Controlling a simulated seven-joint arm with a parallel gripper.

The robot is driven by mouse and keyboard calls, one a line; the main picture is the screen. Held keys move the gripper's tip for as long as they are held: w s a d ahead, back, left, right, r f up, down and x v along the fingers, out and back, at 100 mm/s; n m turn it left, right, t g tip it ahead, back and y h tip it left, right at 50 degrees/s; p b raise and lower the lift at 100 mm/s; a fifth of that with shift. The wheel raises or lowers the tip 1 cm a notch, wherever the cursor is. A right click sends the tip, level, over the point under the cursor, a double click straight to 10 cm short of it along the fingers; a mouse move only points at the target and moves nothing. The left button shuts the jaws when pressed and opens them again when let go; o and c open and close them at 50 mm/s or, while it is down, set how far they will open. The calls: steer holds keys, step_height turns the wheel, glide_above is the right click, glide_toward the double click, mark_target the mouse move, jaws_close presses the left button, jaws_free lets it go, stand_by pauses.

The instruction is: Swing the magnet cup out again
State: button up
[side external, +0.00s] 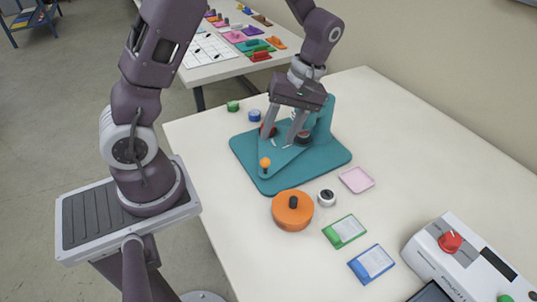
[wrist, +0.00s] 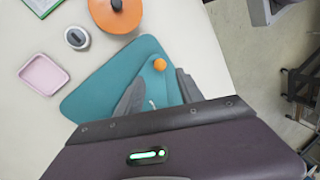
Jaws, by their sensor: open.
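A teal base plate (side external: 325,160) with an upright back part lies on the table; it also shows in the wrist view (wrist: 95,100). A teal swing arm lies over the plate and has an orange ball knob (side external: 265,162) at its near end; the knob shows in the wrist view (wrist: 159,65). I cannot tell for certain which is the magnet cup. My open gripper (side external: 281,142) is above the swing arm, behind the knob, its fingers hiding part of it.
An orange lidded pot (side external: 292,212), a small white-and-dark round item (side external: 326,197) and a pink tray (side external: 357,180) stand near the plate. Green (side external: 344,231) and blue (side external: 372,264) cards and a white laminator (side external: 470,262) are in front. Green (side external: 233,106) and blue (side external: 254,115) pots stand behind.

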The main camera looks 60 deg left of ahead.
mark_target(267, 159)
steer(key=shift+n, duration=0.3)
steer(key=x, duration=0.8)
steer(key=shift+w+a+f, duration=0.1)
steer(key=shift+a+f, duration=0.05)
steer(key=shift+a, duration=0.05)
jaws_close()
stand_by(0.7)
